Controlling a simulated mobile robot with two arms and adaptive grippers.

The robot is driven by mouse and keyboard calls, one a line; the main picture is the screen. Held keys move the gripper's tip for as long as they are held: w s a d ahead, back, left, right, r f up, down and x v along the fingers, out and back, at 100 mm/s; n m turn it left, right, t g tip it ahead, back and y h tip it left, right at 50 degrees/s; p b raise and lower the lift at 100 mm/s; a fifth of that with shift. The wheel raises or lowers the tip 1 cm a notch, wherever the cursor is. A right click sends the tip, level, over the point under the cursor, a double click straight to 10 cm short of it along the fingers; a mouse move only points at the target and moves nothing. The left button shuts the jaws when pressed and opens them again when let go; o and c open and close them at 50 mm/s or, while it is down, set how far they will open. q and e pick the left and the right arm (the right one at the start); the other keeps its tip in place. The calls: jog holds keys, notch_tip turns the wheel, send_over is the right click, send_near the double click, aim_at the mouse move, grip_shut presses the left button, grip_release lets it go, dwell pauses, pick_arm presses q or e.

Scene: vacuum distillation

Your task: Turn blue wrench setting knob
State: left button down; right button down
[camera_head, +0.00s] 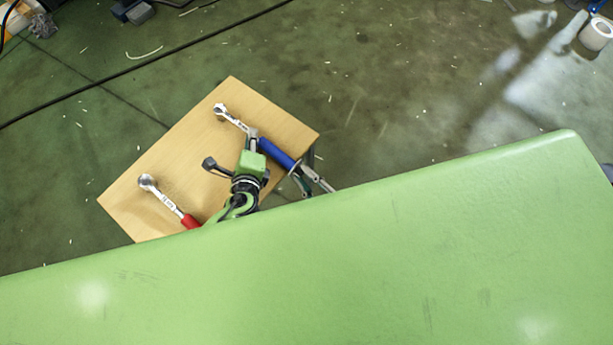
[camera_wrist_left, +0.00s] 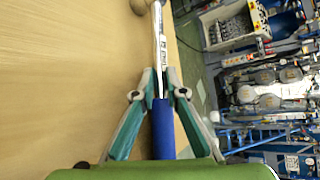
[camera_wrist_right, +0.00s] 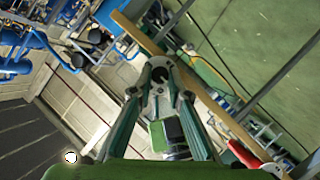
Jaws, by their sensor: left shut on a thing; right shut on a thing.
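The blue wrench (camera_head: 276,153) lies across the right part of a small wooden table, its metal head at the upper left and its blue handle toward the lower right. My left gripper (camera_head: 253,133) is shut on it where the metal shaft meets the handle. The left wrist view shows both fingertips closed on the blue wrench (camera_wrist_left: 163,110) there. My right gripper (camera_head: 299,172) is shut at the handle's end, where the setting knob (camera_wrist_right: 161,75) appears as a dark round end between the fingertips. The fingers partly hide the knob, and its setting cannot be read.
A red-handled wrench (camera_head: 167,201) lies on the left of the wooden table (camera_head: 225,107). My green body covers the foreground and the table's near side. The floor beyond the table is mostly open, with a black cable (camera_head: 150,65) across it.

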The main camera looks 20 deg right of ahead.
jog(key=shift+r, duration=0.1)
jog(key=c, duration=1.9)
grip_release()
jog(key=v, duration=1.2)
